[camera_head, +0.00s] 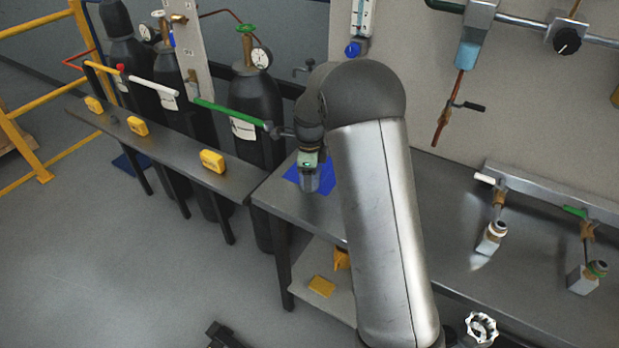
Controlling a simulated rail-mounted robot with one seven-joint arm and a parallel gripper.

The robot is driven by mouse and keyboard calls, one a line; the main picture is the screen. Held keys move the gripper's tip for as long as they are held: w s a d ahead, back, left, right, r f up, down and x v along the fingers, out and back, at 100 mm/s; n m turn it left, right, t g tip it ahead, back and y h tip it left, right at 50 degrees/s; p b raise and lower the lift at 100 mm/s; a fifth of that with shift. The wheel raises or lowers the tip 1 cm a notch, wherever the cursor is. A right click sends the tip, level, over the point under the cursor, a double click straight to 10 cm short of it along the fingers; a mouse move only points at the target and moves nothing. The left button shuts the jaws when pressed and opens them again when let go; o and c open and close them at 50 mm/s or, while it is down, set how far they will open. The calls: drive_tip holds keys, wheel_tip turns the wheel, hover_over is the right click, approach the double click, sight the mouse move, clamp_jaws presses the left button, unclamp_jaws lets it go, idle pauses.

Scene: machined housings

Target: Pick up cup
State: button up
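A small grey metallic cylinder (311,181), which looks like the cup, is at the left end of the steel workbench (450,215), over a blue sheet (327,182). My arm reaches up and over the bench, and its far end comes down right above this cylinder. My gripper (308,163) is small, far off and partly hidden behind my own arm. Its fingers cannot be made out. I cannot tell whether it touches or holds the cylinder. No other cup is clearly visible.
Dark gas cylinders (255,115) with gauges stand behind a narrow shelf (180,150) holding yellow blocks (212,161). A yellow railing (22,140) is at left. The floor at front left is mostly clear.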

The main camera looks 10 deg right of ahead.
drive_tip(key=c, duration=0.4)
drive_tip(key=shift+r, duration=0.1)
